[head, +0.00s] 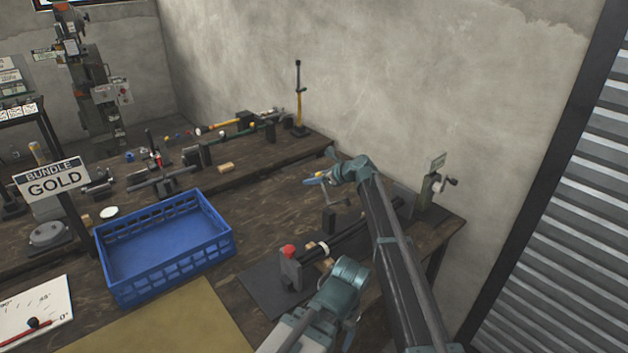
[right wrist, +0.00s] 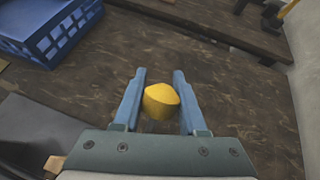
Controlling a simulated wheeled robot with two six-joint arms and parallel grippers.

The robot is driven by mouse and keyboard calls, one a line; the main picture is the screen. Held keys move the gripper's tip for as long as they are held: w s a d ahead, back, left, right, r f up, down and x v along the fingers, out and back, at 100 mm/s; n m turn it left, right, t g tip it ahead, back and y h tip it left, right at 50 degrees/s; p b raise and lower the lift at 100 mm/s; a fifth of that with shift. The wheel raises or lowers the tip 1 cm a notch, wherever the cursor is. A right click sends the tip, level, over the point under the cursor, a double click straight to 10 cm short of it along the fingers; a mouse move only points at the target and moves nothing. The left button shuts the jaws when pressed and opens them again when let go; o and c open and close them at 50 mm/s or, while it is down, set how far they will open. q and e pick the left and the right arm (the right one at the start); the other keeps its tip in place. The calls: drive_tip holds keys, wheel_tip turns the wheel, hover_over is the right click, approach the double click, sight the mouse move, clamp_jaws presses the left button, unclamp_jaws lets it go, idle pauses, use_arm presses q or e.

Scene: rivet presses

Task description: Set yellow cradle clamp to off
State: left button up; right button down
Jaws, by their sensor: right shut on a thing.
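A yellow rounded knob (right wrist: 161,101) sits between the two blue fingers of my right gripper (right wrist: 159,78), which is shut on it in the right wrist view. The clamp's lever and any off marking cannot be made out. My left gripper is not in view.
A red-topped grey block (head: 290,270) and a dark bar stand below my right arm. A crank device (head: 432,190) is to its right. An empty blue crate (head: 165,245) stands left. A tall black post with a yellow collar (head: 299,100) is behind.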

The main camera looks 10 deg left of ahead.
drive_tip(key=shift+w+a+f+g+h, duration=0.15)
drive_tip(key=shift+a+f+h, duration=0.1)
drive_tip(key=shift+f, duration=0.3)
drive_tip(key=shift+w+a+f+g+h, duration=0.1)
drive_tip(key=shift+a+f+g+h, duration=0.15)
drive_tip(key=shift+f, duration=0.3)
drive_tip(key=shift+w+a+f+g+h, duration=0.15)
drive_tip(key=shift+a+f, duration=0.15)
drive_tip(key=shift+f, duration=0.25)
drive_tip(key=c, duration=0.5)
unclamp_jaws()
drive_tip(key=shift+s, duration=0.1)
drive_tip(key=shift+d+r, duration=0.1)
drive_tip(key=shift+r, duration=0.05)
